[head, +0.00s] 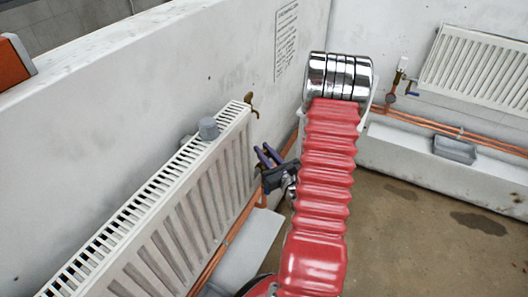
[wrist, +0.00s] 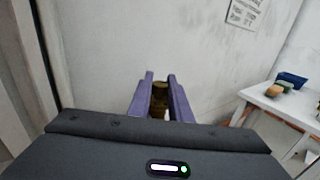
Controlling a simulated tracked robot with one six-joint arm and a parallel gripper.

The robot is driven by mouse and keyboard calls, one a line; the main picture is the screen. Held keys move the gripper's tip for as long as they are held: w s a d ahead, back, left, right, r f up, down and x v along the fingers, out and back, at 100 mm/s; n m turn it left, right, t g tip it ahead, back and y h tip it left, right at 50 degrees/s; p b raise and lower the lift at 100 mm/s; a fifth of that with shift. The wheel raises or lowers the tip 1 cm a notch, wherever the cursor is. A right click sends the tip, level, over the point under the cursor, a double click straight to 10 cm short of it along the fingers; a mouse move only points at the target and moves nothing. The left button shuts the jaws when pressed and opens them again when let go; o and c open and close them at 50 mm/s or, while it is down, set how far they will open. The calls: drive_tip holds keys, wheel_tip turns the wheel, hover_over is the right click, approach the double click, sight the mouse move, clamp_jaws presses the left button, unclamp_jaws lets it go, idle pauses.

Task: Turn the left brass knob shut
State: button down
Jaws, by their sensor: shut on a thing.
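The fingers and the grey gripper body hide much of the knob. In the head view the held knob is not clearly visible behind the fingers. A separate brass fitting (head: 251,104) sticks out at the radiator's top corner, above the gripper.
Copper pipes (head: 470,137) run low along the right wall, below a second radiator (head: 478,65) with a valve (head: 391,97). A grey tray (head: 454,149) sits on the ledge there. A white table (wrist: 285,105) stands at right in the wrist view. The floor has dark stains.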

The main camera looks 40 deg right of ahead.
drive_tip(key=shift+d+m+h, duration=0.1)
drive_tip(key=shift+m+h, duration=0.4)
drive_tip(key=shift+h, duration=0.2)
drive_tip(key=c, duration=1.6)
unclamp_jaws()
drive_tip(key=shift+c, duration=0.2)
drive_tip(key=shift+s, duration=0.1)
